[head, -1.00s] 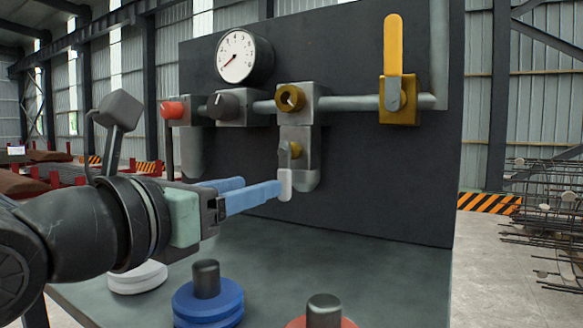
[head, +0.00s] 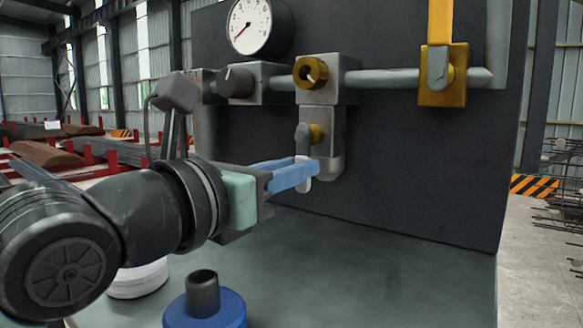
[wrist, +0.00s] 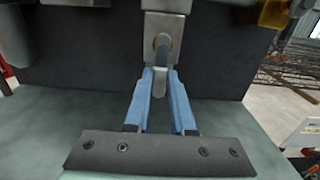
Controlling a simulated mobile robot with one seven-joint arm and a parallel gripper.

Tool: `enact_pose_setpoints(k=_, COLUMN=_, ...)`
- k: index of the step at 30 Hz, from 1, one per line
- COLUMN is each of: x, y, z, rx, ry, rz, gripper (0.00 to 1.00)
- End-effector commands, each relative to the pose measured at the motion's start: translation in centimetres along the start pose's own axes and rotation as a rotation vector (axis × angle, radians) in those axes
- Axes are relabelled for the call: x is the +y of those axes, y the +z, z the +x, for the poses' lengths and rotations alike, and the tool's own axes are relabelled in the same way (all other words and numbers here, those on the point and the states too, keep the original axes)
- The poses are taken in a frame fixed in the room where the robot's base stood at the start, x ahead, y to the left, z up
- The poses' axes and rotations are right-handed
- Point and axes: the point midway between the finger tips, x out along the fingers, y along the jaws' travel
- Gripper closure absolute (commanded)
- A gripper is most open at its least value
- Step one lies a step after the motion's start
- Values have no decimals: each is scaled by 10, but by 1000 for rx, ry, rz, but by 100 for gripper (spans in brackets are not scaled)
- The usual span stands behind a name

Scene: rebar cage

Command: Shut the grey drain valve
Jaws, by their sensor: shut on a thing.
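The grey drain valve (head: 303,138) sits below the horizontal pipe on the dark panel, with a brass stem behind its lever. Its grey lever hangs straight down and ends in a pale tip (head: 303,186). My gripper (head: 308,171) has its blue fingers shut on the lower part of this lever. In the wrist view, the fingers (wrist: 163,78) stand on either side of the lever (wrist: 162,50), whose pale end shows between them. The fingers partly hide the lever in the head view.
A round gauge (head: 250,25), a dark knob (head: 236,82), a brass knob (head: 310,72) and a yellow-handled valve (head: 443,75) are on the panel. Below, the grey bench top (head: 380,265) holds a blue disc with a post (head: 204,305) and a white disc (head: 138,280).

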Motion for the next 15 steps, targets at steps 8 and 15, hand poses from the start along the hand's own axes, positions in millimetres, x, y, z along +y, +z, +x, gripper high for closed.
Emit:
enact_pose_setpoints(k=8, x=0, y=0, z=0, rx=0, ry=-1, rz=0, gripper=100)
enact_pose_setpoints(k=15, x=1, y=-2, z=0, rx=0, ry=0, rz=27, gripper=100)
